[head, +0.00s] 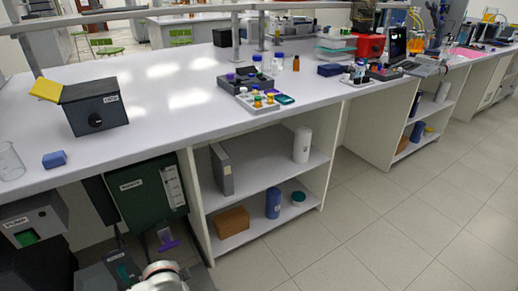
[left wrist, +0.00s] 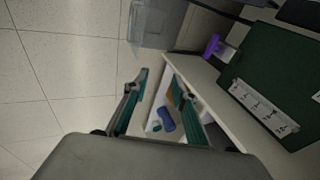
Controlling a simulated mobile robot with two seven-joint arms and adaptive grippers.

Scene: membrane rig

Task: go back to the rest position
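My left gripper (left wrist: 157,88) shows in the left wrist view with its two fingers apart and nothing between them. It hangs in front of the open shelf under the bench, with a blue bottle (left wrist: 165,119) further off beyond the fingers. A pale part of my own arm (head: 160,278) enters at the bottom of the head view. The gripper itself cannot be made out there. A dark green labelled unit (head: 147,194) sits under the bench, with a purple handle (head: 168,240) below it. Both also show in the left wrist view, the unit (left wrist: 278,75) and the handle (left wrist: 212,45). My right gripper is in neither view.
The white bench (head: 150,140) runs across the head view. It carries a dark box with a yellow lid (head: 95,107), a blue block (head: 54,159), a glass beaker (head: 10,162) and a grey vial tray (head: 257,102). The grey floor (head: 345,240) to the right is clear.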

